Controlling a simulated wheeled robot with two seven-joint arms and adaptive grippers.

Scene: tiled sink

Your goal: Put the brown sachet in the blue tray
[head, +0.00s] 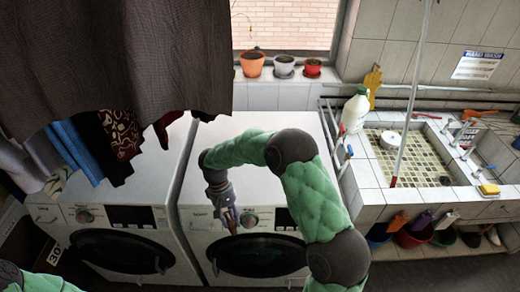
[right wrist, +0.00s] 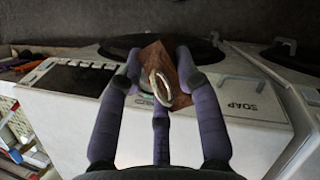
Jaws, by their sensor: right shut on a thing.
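The brown sachet (right wrist: 155,54) shows between the purple fingers of my right gripper (right wrist: 158,68) in the right wrist view. A pale ring shape lies across its face. My left gripper is out of view; only part of my left arm shows at the lower left.
Two white washing machines (head: 112,215) stand side by side. The tiled sink (head: 376,196) is at the right, with red (head: 415,237) and green containers beneath it. A white bottle (head: 354,110) stands beside the sink. Dark cloth (head: 120,55) hangs at the upper left.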

